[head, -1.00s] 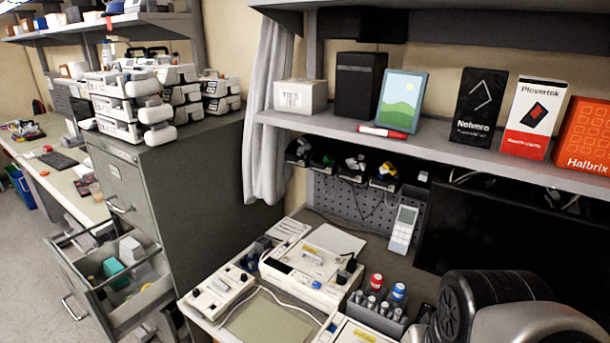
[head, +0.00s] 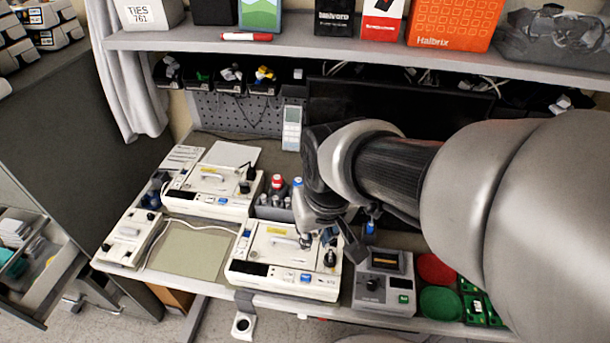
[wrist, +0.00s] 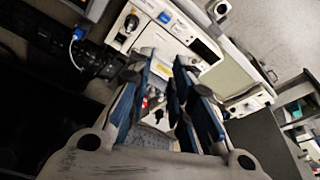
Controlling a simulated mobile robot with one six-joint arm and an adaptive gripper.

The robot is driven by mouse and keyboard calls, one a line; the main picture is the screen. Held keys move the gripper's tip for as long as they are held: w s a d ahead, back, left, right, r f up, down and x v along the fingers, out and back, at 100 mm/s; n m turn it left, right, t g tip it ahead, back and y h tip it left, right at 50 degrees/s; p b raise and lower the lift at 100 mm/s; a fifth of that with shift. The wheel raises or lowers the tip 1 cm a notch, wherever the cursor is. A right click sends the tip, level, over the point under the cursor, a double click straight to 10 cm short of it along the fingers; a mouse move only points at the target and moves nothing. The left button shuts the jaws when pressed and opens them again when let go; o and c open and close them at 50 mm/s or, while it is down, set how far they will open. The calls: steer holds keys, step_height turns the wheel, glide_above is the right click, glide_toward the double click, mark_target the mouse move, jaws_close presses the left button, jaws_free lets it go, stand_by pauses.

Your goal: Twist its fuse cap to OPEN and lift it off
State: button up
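Two white pumps lie on the bench in the head view: a front one (head: 285,262) and a back one (head: 213,188). The front pump has a black knob-like part (head: 330,258) near its right end; it also shows in the wrist view (wrist: 131,22). The back pump has a similar dark part (head: 246,186). I cannot tell which part is the fuse cap, nor read any OPEN mark. My gripper (head: 332,238) is above the front pump's right rear corner, apart from the knob as far as I can tell. In the wrist view its blue-padded fingers (wrist: 160,88) are spread and empty.
A rack of red- and blue-capped bottles (head: 272,205) stands behind the front pump. A grey tester-like box (head: 385,285) is to its right, beside red (head: 436,268) and green (head: 441,303) round trays. A green-grey mat (head: 190,250) lies clear at left. A shelf (head: 300,47) overhangs the back.

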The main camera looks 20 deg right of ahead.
steer(key=w+d+f+m+g+p, duration=0.2)
steer(key=w+d+f+p, duration=0.2)
steer(key=w+p, duration=0.1)
steer(key=m+g+p, duration=0.1)
steer(key=p, duration=0.3)
glide_toward(331, 254)
steer(key=shift+f, duration=0.1)
step_height(331, 254, down, 8)
steer(key=b, duration=0.6)
steer(key=shift+d, duration=0.1)
jaws_close()
